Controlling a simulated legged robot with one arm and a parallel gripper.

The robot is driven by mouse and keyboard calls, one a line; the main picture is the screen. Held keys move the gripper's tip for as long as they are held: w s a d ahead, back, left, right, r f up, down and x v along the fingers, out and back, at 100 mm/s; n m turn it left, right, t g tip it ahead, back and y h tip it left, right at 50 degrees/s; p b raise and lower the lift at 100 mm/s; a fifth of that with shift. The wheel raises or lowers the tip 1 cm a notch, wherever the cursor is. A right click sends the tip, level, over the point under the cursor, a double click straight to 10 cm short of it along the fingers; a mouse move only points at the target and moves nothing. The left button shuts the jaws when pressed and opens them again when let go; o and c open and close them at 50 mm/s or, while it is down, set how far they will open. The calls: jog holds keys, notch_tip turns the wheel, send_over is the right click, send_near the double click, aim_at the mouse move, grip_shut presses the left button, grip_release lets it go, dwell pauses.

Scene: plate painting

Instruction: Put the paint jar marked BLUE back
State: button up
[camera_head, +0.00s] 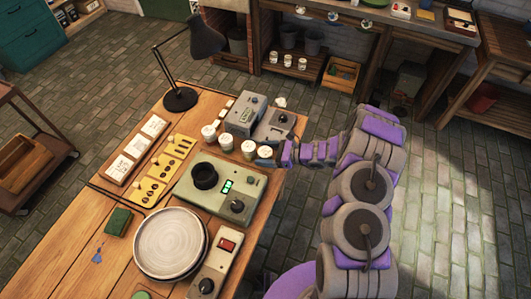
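A short row of paint jars stands near the right edge of the wooden worktable: a white-lidded jar (209,133), a second pale jar (226,141) and a third jar with a yellowish label (249,148). The jars' markings are too small to read, so I cannot tell which is marked BLUE. My gripper (266,156) reaches in from the right at the end of the row, right beside the third jar. A dark bluish shape shows at its tip. I cannot tell whether it is a finger or a jar, or whether the fingers are open.
Behind the jars stand grey devices (249,110). A green-grey control box (221,188), a round plate (171,243) and a yellow tool board (165,172) fill the table's front and left. A black desk lamp (180,99) stands at the back left corner.

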jog(key=shift+o, duration=0.5)
jog(key=shift+r, duration=0.15)
jog(key=shift+d+r, duration=0.1)
jog(key=shift+d, duration=0.1)
jog(key=p+v, duration=0.2)
jog(key=v, duration=1)
jog(key=s+a+r+n+g+h, duration=0.2)
jog(key=s+a+r+n+g, duration=0.15)
jog(key=s+r+n, duration=0.5)
jog(key=s+a+r+n+g+h, duration=0.1)
jog(key=s+a+r+n+g, duration=0.3)
jog(key=r, duration=0.8)
jog(key=s+d+r+n+t+h, duration=0.1)
jog(key=s+d+r+n+h, duration=0.1)
jog(key=s, duration=0.6)
jog(key=s+d+r+n+h, duration=0.3)
jog(key=s+d+h, duration=0.2)
jog(key=s, duration=0.3)
jog(key=s+d+r+n+t+h, duration=0.1)
jog(key=s+d+r+n+h, duration=0.2)
jog(key=s, duration=0.6)
jog(key=shift+d+r+t+h, duration=0.2)
jog(key=shift+d+t+h, duration=0.3)
jog(key=shift+d, duration=0.6)
